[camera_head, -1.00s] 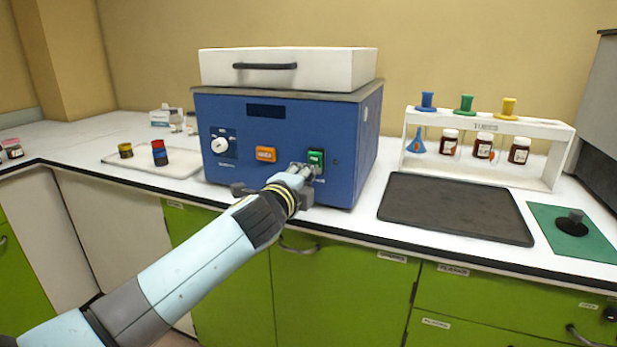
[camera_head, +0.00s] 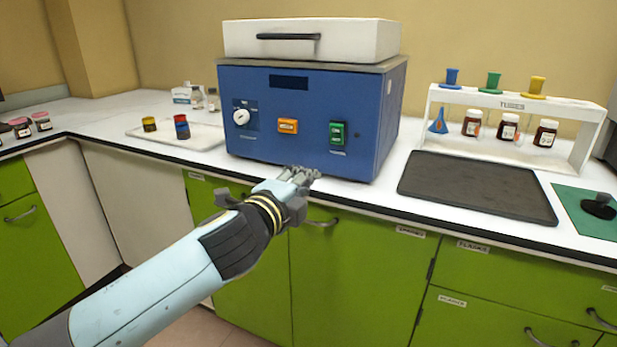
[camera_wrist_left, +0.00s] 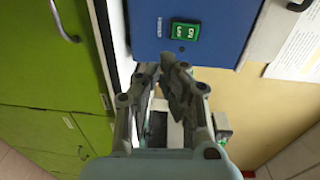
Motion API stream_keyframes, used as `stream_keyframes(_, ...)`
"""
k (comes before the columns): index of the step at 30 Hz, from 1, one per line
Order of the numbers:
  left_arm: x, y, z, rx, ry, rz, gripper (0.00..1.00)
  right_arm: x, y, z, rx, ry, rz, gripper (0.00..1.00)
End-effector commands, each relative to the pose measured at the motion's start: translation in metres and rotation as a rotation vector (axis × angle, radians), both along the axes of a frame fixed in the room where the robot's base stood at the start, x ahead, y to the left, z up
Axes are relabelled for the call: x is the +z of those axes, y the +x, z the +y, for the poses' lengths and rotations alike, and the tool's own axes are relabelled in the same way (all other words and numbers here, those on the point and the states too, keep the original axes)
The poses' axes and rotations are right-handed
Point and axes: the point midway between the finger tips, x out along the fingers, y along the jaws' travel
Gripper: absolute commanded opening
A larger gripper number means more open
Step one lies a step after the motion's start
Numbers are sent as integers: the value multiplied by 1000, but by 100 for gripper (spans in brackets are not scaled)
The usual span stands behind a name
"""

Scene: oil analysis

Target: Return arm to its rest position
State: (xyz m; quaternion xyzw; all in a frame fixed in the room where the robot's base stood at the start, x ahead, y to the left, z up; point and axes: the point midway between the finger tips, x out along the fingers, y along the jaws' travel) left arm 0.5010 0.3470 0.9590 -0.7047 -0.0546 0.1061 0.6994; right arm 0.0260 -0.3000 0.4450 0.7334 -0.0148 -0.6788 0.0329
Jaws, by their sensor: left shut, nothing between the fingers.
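My left gripper (camera_head: 305,176) is shut and empty, in front of the lower front of the blue machine (camera_head: 365,125) near the counter's front edge. Its closed fingers also show in the left wrist view (camera_wrist_left: 165,70), below the green switch (camera_wrist_left: 185,31). In the head view the green switch (camera_head: 337,132) is above the fingertips, apart from them. My left arm comes in from the lower left. My right gripper is not in view.
The machine has an orange switch (camera_head: 288,126), a dial (camera_head: 241,117) and a white lid (camera_head: 310,38). Right of it are a dark mat (camera_head: 475,187) and a rack (camera_head: 585,150) with bottles and funnels. A tray (camera_head: 205,140) with small jars is at left. Green cabinets (camera_head: 380,270) lie below the counter.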

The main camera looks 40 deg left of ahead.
Motion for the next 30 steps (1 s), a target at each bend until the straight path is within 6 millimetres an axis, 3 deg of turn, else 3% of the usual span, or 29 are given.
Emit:
stream_keyframes(14, -1, 0, 0, 0, -2, 3, 0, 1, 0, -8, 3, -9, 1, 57)
stream_keyframes(17, -19, -5, -1, 7, -14, 35, 0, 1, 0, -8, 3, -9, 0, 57)
stream_keyframes(20, -67, -14, 3, 25, -52, 125, 0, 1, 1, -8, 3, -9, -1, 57)
stream_keyframes(23, -140, -35, 6, 53, -143, 254, 0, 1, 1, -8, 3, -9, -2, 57)
stream_keyframes(24, -173, -47, 6, 70, -192, 311, 0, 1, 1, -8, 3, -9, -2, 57)
stream_keyframes(26, -219, -69, 6, 100, -269, 391, 0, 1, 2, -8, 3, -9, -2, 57)
stream_keyframes(30, -317, -135, 1, 200, -462, 567, 0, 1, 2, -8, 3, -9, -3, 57)
